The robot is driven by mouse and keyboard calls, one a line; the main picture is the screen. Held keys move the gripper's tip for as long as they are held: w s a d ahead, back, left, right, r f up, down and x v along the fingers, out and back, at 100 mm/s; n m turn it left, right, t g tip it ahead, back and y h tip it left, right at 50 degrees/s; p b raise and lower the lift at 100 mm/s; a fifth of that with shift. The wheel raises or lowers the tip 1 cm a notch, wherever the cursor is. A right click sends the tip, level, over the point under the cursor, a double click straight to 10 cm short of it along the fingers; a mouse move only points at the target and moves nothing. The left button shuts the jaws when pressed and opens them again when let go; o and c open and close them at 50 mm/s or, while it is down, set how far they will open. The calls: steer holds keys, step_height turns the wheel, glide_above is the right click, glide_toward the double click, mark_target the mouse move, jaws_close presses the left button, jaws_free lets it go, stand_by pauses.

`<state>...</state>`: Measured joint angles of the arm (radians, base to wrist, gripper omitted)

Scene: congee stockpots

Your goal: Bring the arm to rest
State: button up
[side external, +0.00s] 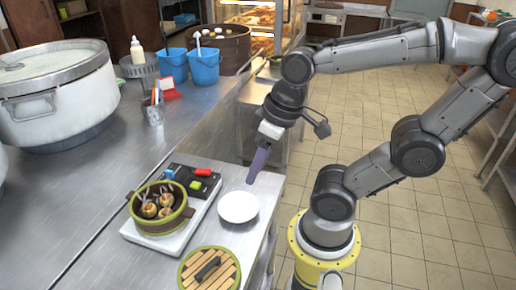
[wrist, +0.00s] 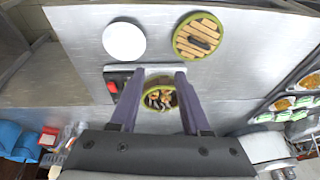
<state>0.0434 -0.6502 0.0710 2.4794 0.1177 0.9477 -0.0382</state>
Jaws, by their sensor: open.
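My gripper (side external: 257,166) is in the air above the right edge of the steel counter, a little above and to the right of the white plate in the side view. Its two purple fingers point down. In the wrist view my gripper (wrist: 155,76) is open, with nothing between the fingers close to them. A green-rimmed pot (side external: 135,211) holds several round brownish items and stands on a white base on the counter. The pot shows farther below, between the fingers, in the wrist view (wrist: 174,94).
A white plate (side external: 238,207) and a slatted lid (side external: 193,263) with a dark handle lie near the counter's front edge. A control panel (side external: 196,178) adjoins the pot. A big stockpot (side external: 58,105), blue buckets (side external: 204,69) and a small cup (side external: 152,115) stand farther back. The aisle at right is clear.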

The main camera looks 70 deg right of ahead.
steer(key=shift+w+d+r+n+t+h, duration=0.15)
steer(key=shift+d+r+t+h, duration=0.15)
steer(key=shift+r+t, duration=0.4)
steer(key=shift+w+d+r+n+t+h, duration=0.15)
steer(key=shift+d+r+t, duration=0.25)
steer(key=shift+r, duration=0.5)
steer(key=shift+s, duration=0.1)
